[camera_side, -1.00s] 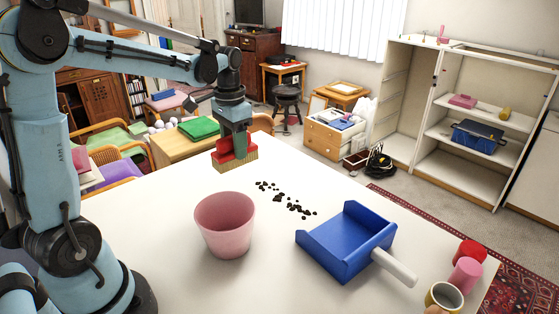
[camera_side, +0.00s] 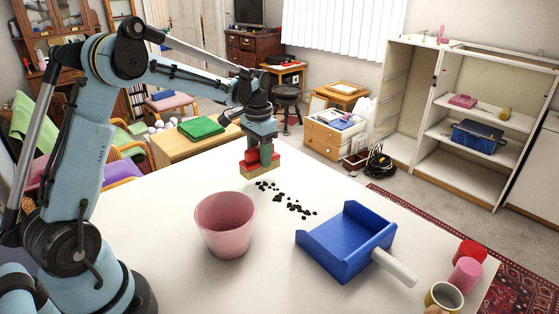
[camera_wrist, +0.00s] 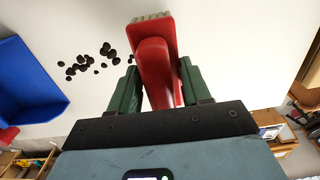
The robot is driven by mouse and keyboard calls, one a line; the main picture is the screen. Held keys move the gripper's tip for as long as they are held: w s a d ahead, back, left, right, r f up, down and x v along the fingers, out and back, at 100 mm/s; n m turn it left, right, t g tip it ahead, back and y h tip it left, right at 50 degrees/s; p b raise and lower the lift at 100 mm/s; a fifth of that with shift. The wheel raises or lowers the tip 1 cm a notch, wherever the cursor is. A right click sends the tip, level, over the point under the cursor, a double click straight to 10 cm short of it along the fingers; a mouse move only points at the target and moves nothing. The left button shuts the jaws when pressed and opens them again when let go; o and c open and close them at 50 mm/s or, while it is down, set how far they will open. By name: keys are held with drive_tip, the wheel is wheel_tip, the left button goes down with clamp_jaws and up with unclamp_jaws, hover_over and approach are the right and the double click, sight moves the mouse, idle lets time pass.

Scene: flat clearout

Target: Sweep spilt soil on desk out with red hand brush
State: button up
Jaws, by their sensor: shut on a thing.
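The red hand brush (camera_side: 250,160) with pale bristles is in my gripper (camera_side: 263,149), which is shut on its handle. In the side view the brush is at the far part of the white desk, bristles down, close to the far end of the soil. I cannot tell whether the bristles touch the desk. In the wrist view the red brush (camera_wrist: 155,62) sits between my green fingers (camera_wrist: 158,85). The spilt soil (camera_side: 290,203) is a line of dark crumbs; it also shows in the wrist view (camera_wrist: 88,62). A blue dustpan (camera_side: 345,238) lies on the desk, its open side towards the soil.
A pink pot (camera_side: 225,225) stands left of the dustpan, near the soil. The desk between brush and soil is clear.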

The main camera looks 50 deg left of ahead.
sight(264, 173)
drive_tip(key=shift+f, duration=1.6)
drive_tip(key=shift+d+f, duration=0.5)
drive_tip(key=shift+f, duration=0.05)
drive_tip(key=shift+c, duration=0.4)
drive_tip(key=shift+d+f, duration=0.1)
drive_tip(key=shift+d, duration=10.05)
wheel_tip(264, 173, up, 8)
drive_tip(key=shift+a, duration=0.15)
drive_tip(key=shift+a, duration=0.1)
